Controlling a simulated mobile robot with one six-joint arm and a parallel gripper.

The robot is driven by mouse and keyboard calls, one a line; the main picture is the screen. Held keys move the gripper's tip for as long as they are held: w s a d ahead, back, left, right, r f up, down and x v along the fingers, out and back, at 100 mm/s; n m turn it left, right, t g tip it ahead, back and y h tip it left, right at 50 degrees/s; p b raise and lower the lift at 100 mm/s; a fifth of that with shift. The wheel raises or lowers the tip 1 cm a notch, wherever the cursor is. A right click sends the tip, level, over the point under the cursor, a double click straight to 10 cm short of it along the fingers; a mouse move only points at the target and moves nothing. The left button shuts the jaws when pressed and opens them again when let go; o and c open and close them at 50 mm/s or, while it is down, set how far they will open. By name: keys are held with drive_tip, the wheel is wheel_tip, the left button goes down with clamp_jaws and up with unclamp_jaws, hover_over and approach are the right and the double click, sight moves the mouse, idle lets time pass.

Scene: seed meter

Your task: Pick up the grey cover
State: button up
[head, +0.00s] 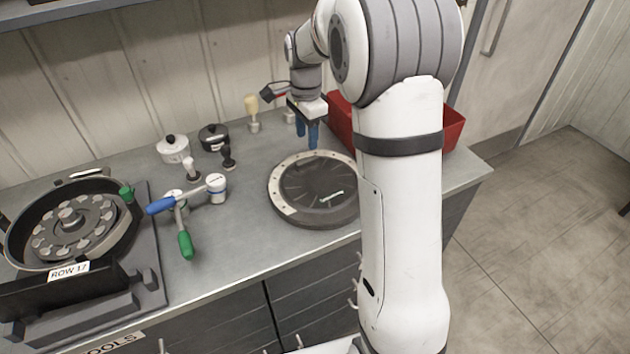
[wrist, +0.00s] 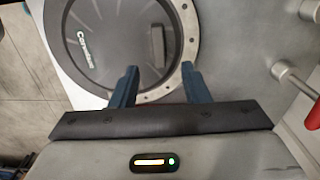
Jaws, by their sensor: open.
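The grey cover (head: 312,182) is a round dark disc with white lettering, lying flat on the counter to the right of the middle. A light rim with small holes runs along part of its edge. In the wrist view the cover (wrist: 110,45) fills the upper left, and a short raised bar (wrist: 157,45) stands on it. My gripper (head: 307,143) has blue fingers, points down and is open and empty above the cover's far edge. In the wrist view my gripper (wrist: 160,70) straddles the light rim, with the bar just beyond the fingertips. Contact cannot be told.
A red bin (head: 453,128) stands behind my arm. Blue- and green-handled tools (head: 185,205), small pots (head: 173,148) and knobbed pieces (head: 227,155) stand left of the cover. A round seed meter housing (head: 30,235) sits at far left. The counter's front edge lies close to the cover.

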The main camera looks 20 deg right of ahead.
sight(307, 160)
wheel_tip(307, 160, down, 8)
drive_tip(key=shift+s+a+r+p, duration=0.1)
drive_tip(key=shift+s+r+p, duration=0.1)
drive_tip(key=shift+p, duration=0.35)
drive_tip(key=shift+c, duration=0.4)
clamp_jaws()
